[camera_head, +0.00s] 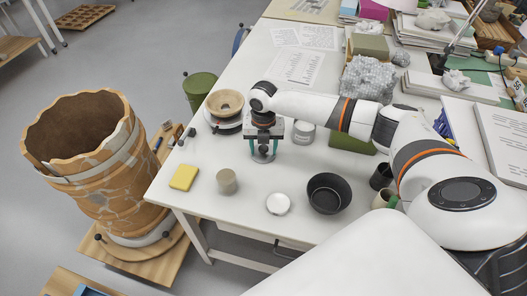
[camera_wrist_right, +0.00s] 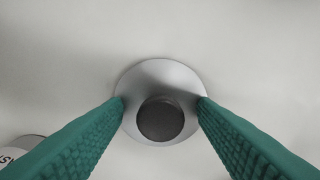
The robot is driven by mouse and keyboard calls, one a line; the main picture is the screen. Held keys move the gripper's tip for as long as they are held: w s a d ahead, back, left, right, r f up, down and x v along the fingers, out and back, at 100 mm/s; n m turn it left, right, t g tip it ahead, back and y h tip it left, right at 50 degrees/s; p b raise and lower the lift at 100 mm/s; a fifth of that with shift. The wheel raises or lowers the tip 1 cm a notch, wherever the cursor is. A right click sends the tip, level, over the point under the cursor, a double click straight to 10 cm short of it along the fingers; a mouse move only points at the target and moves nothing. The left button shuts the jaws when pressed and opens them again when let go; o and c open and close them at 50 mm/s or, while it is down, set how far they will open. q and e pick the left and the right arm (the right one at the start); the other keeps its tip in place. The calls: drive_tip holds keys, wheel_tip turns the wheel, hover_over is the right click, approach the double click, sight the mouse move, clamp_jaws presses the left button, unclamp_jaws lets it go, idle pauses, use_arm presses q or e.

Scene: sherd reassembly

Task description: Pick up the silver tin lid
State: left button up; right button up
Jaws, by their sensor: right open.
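The silver tin lid (camera_wrist_right: 160,76) is a round, shiny disc with a dark round knob (camera_wrist_right: 160,119) on top, lying on the pale table in the right wrist view. My right gripper (camera_wrist_right: 160,108) has its two green fingers open, one on each side of the knob, with their tips overlapping the lid's edges in the picture. I cannot tell if they touch it. In the head view the right gripper (camera_head: 263,157) points down at the white table (camera_head: 240,190), and the lid is mostly hidden there. My left gripper is not in view.
A tin (camera_head: 303,132) stands right of the gripper, and a tan bowl (camera_head: 225,104) stands at its left. A beaker (camera_head: 227,181), yellow sponge (camera_head: 184,177), pale round dish (camera_head: 278,204) and black bowl (camera_head: 328,193) are nearer the front. The table between them is clear.

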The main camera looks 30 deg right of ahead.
drive_tip(key=c, duration=1)
drive_tip(key=shift+c, duration=0.4)
drive_tip(key=shift+r, duration=0.2)
